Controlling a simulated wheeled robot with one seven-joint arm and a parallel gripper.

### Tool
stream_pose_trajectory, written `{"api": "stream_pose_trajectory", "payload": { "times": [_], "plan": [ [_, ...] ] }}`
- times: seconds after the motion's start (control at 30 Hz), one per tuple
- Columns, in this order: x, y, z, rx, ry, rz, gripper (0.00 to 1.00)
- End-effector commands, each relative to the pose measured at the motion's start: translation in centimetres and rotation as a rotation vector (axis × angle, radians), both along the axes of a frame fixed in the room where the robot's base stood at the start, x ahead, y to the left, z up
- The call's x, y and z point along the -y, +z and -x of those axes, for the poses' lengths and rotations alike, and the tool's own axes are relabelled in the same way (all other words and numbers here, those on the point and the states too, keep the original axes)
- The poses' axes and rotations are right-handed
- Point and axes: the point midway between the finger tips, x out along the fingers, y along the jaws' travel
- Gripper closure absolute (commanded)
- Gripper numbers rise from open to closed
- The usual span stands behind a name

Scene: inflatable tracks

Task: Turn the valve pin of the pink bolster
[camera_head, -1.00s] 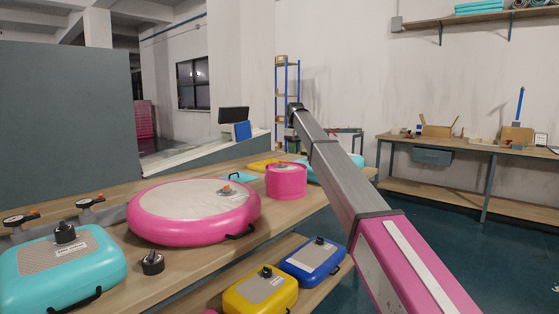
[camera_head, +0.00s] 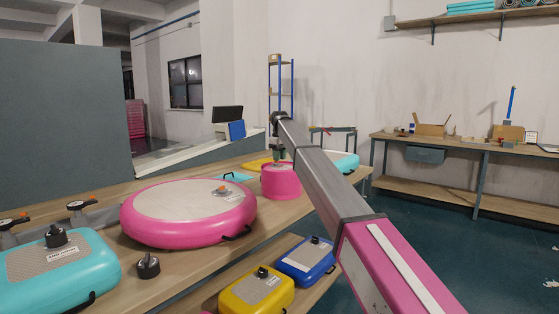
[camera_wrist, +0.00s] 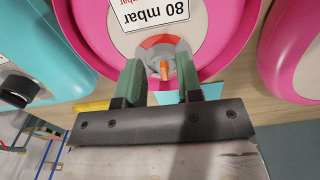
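The pink bolster (camera_head: 280,184) is a short pink cylinder standing on the wooden bench, beyond the large pink disc. In the wrist view its pale top (camera_wrist: 200,22) carries an "80 mbar" label. The orange valve pin (camera_wrist: 164,70) stands on that top, in a round grey fitting with a red and grey ring. My gripper (camera_wrist: 158,72) is open, with one green finger on each side of the pin and gaps showing between. In the head view my gripper (camera_head: 278,154) hangs above the bolster; the pin is hidden there.
The large pink disc (camera_head: 140,223) lies nearer on the bench. A turquoise cushion (camera_head: 346,163) lies beyond the bolster, and a turquoise one (camera_head: 98,268) at front left. Yellow (camera_head: 238,300) and blue (camera_head: 325,262) cushions lie on a lower shelf. Floor to the right is clear.

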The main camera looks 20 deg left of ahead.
Motion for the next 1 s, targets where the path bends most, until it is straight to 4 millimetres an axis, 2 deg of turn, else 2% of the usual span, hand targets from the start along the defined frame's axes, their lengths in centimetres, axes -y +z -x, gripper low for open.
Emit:
{"api": "stream_pose_trajectory", "payload": {
  "times": [0.13, 0.37, 0.4, 0.5, 1.0],
  "plan": [
    [0.01, -1.22, 0.0, 0.001, 0.0, 0.0, 0.67],
    [-0.01, -1.35, -0.03, 0.001, 0.0, 0.0, 0.67],
    [-0.01, -1.35, -0.03, 0.001, 0.0, 0.0, 0.7],
    [-0.01, -1.34, -0.03, 0.0, 0.0, -0.001, 1.0],
    [0.01, -1.31, -0.02, 0.0, -0.006, 0.0, 1.0]
  ]
}}
